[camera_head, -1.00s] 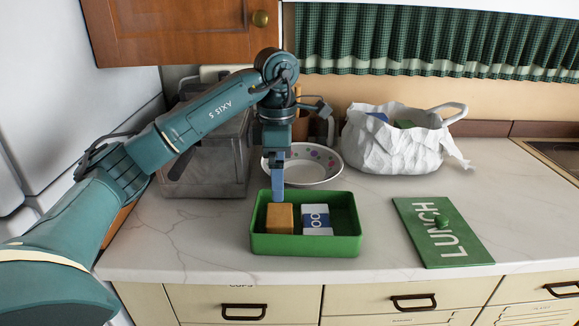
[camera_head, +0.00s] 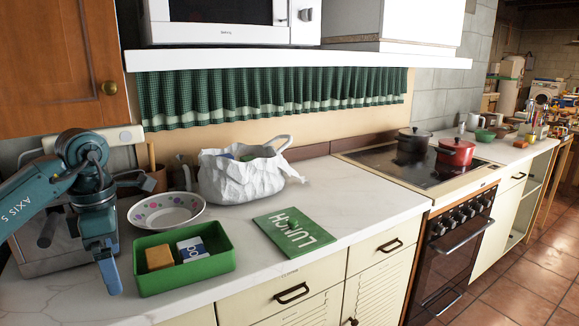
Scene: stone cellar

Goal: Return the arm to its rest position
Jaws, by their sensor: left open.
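My left arm comes in from the left edge, and its gripper (camera_head: 112,280) points down just left of the green box. The gripper is open with nothing seen between its fingers. The green lunch box (camera_head: 190,276) stands open on the counter. Inside it lie an orange-brown block (camera_head: 159,257) and a white and blue carton (camera_head: 191,249). The green lid (camera_head: 294,233) marked LUNCH lies flat on the counter to the right of the box. My right gripper is not in view.
A dotted bowl (camera_head: 166,212) sits behind the box, and a white bag (camera_head: 240,178) stands right of it. Further right are a stove (camera_head: 385,157) with a black pot (camera_head: 414,140) and a red pot (camera_head: 455,152). The counter's front right is clear.

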